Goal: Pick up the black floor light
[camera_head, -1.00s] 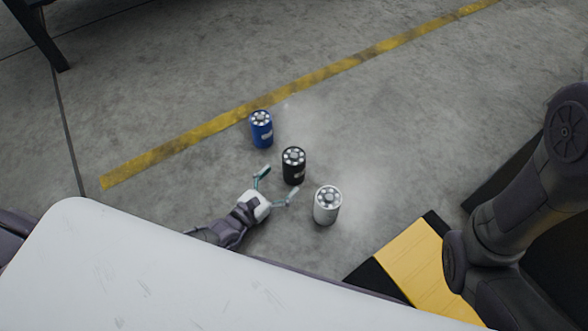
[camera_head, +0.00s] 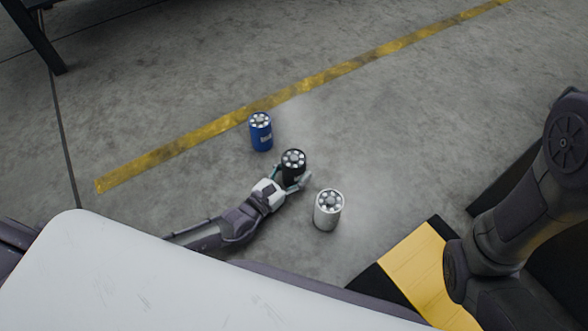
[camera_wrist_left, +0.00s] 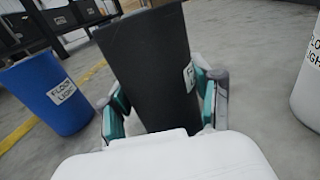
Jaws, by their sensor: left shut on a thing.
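The black floor light (camera_head: 293,163) stands on the concrete floor between a blue one and a white one. My left gripper (camera_head: 290,180) is shut on its body, with one finger on each side. In the left wrist view the black floor light (camera_wrist_left: 150,65) fills the middle, with part of a white label on its right side. The teal finger pads of my left gripper (camera_wrist_left: 160,108) press close against both sides. Its lower end is hidden behind the white palm in the wrist view. My right gripper is not in view.
A blue floor light (camera_head: 261,133) stands behind and left, near the yellow floor line (camera_head: 200,132). A white floor light (camera_head: 328,210) stands close on the right. A yellow and black step (camera_head: 420,275) is at the lower right. Open floor lies beyond.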

